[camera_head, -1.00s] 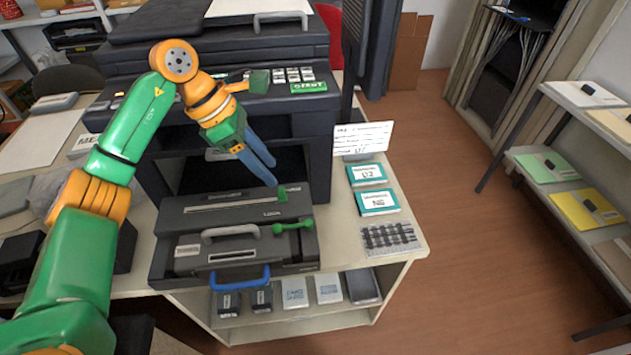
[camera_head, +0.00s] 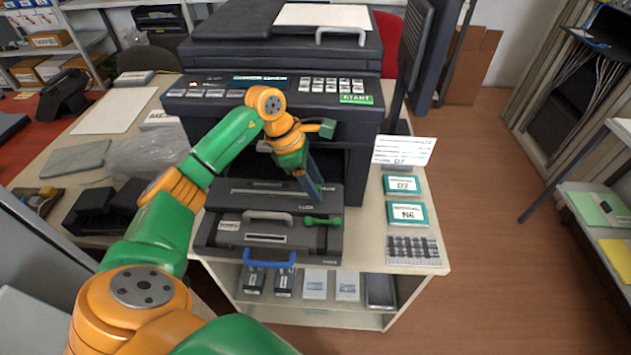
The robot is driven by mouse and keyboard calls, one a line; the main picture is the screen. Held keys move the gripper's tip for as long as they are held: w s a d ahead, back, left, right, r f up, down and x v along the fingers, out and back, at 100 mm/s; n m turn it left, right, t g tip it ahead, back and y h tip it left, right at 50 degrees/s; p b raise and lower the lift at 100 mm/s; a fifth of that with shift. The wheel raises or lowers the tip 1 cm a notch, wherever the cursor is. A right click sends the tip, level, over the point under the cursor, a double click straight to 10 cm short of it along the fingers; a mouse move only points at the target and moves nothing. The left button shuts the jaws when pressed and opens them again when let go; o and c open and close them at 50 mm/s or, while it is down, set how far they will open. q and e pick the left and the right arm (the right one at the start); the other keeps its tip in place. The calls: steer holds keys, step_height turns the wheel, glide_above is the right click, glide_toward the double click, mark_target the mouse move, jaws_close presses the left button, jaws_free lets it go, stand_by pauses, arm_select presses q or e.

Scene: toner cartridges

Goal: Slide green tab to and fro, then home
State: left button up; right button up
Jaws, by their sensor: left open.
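A dark toner cartridge (camera_head: 215,238) lies on the pulled-out part in front of the printer. A slot (camera_head: 262,189) runs across its top, and a small green tab (camera_head: 328,188) shows at the slot's right end, partly hidden by my fingers. My left gripper (camera_head: 318,196) reaches down from above with blue fingers, open, at the tab. I cannot tell whether the fingers touch it. A green lever (camera_head: 322,221) lies on the cartridge's right side, beside a grey handle (camera_head: 268,215). My right gripper is not in view.
The printer (camera_head: 350,125) rises behind, with its open bay behind the cartridge. A blue handle (camera_head: 270,263) sticks out in front. Teal-labelled boxes (camera_head: 407,213) and a white card (camera_head: 404,151) stand to the right. Crumpled clear plastic (camera_head: 155,155) lies left of my arm.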

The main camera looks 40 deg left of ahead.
arm_select(q)
jaws_close()
stand_by(1.3)
